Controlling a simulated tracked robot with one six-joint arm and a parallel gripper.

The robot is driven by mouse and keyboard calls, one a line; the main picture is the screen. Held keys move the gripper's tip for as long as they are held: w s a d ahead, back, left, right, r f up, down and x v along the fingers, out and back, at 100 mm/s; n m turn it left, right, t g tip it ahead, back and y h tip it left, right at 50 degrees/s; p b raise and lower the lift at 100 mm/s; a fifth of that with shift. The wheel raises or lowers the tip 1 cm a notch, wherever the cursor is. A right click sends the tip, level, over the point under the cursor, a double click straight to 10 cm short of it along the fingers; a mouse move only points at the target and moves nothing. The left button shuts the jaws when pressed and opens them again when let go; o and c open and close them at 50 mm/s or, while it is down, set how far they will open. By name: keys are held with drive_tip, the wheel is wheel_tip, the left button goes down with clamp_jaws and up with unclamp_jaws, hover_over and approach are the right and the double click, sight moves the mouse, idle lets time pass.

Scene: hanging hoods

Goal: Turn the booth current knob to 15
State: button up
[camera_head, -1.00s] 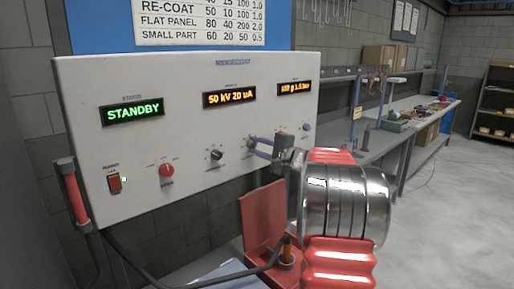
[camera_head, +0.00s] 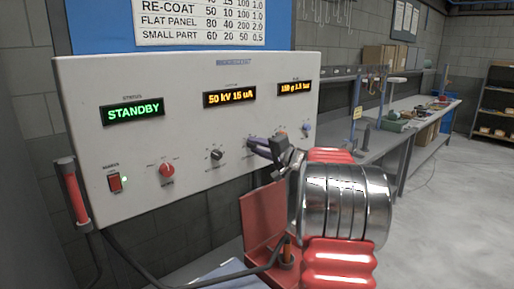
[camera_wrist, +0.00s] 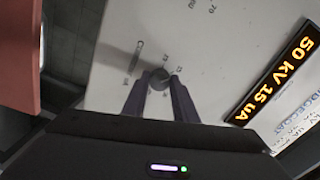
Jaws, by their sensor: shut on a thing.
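The white control panel (camera_head: 90,80) carries a row of knobs below three displays. The middle display (camera_head: 229,98) reads 50 kV 15 uA, and in the wrist view the same display (camera_wrist: 272,80) shows these figures sideways. The current knob (camera_wrist: 160,75) is a small dark knob; in the head view it is largely hidden by my gripper. My gripper (camera_head: 256,145) is shut on this knob, and its two fingers (camera_wrist: 159,92) sit on either side of it in the wrist view. The status display (camera_head: 134,110) reads STANDBY in green.
A dark knob (camera_head: 215,155) and a red knob (camera_head: 167,170) sit left of my gripper, a blue knob (camera_head: 306,128) to its right. A red box with an open lid (camera_head: 263,218) stands below.

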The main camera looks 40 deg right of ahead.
drive_tip(key=shift+a+f, duration=0.1)
drive_tip(key=shift+f, duration=0.25)
drive_tip(key=o, duration=1)
drive_tip(key=shift+r, duration=0.2)
drive_tip(key=shift+o, duration=0.2)
drive_tip(key=s, duration=1.3)
drive_tip(key=shift+s+d+r, duration=0.2)
drive_tip(key=shift+s+r, duration=0.1)
drive_tip(key=shift+s, duration=0.05)
